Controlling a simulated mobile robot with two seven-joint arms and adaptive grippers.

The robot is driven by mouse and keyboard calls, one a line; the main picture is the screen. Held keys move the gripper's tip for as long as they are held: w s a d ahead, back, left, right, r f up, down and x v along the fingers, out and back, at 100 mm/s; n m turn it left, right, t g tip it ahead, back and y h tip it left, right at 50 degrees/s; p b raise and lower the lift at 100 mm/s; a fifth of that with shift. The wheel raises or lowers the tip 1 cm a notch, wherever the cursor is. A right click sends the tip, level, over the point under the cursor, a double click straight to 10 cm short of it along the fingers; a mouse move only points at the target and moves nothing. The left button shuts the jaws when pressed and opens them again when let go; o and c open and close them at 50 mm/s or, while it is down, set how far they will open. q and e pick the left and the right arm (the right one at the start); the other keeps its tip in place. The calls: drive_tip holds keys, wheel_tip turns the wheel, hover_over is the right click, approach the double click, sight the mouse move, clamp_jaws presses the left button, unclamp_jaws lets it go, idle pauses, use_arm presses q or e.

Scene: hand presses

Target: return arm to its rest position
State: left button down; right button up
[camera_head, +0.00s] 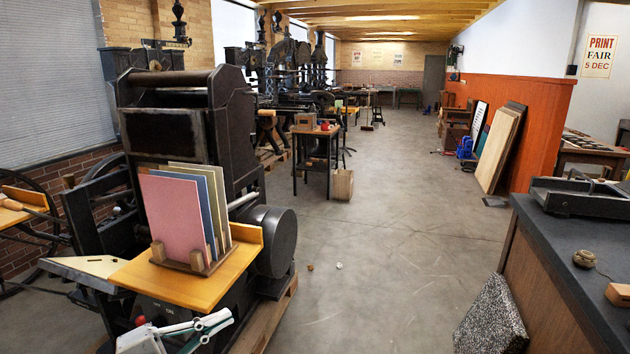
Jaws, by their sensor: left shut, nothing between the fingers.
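My left gripper (218,321) is at the bottom left of the head view. Its fingers are closed with nothing between them. It is in front of and lower in the picture than the yellow wooden shelf (190,290) of the large black press (180,120). A wooden rack (190,264) on that shelf holds upright boards, with a pink one (176,213) in front and blue and cream ones behind. The gripper appears apart from the rack and boards. Most of my left arm is cut off by the lower edge. My right gripper is out of view.
A dark-topped counter (560,240) stands at the right with a small round brown object (585,258) on it. A speckled slab (492,318) leans against its front. Open concrete floor (385,240) lies between press and counter. A small work table (317,131) stands farther back.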

use_arm(q)
drive_tip(key=s+a+f+n+t+y, duration=0.25)
drive_tip(key=f+n+y, duration=0.25)
drive_tip(key=f+n, duration=0.4)
drive_tip(key=s+a+f+n+t+y, duration=0.1)
drive_tip(key=s+f+n+t+y, duration=0.1)
drive_tip(key=s+f+n+y, duration=0.45)
drive_tip(key=s+d+f+n+g, duration=0.1)
drive_tip(key=s+f+n+g, duration=0.1)
drive_tip(key=s+f, duration=0.3)
drive_tip(key=s+d+f+n+g+y, duration=0.1)
drive_tip(key=s+f, duration=0.4)
drive_tip(key=f, duration=0.7)
drive_tip(key=shift+s+f+n+g, duration=0.2)
drive_tip(key=shift+f+n+g, duration=0.2)
drive_tip(key=shift+n+g, duration=0.6)
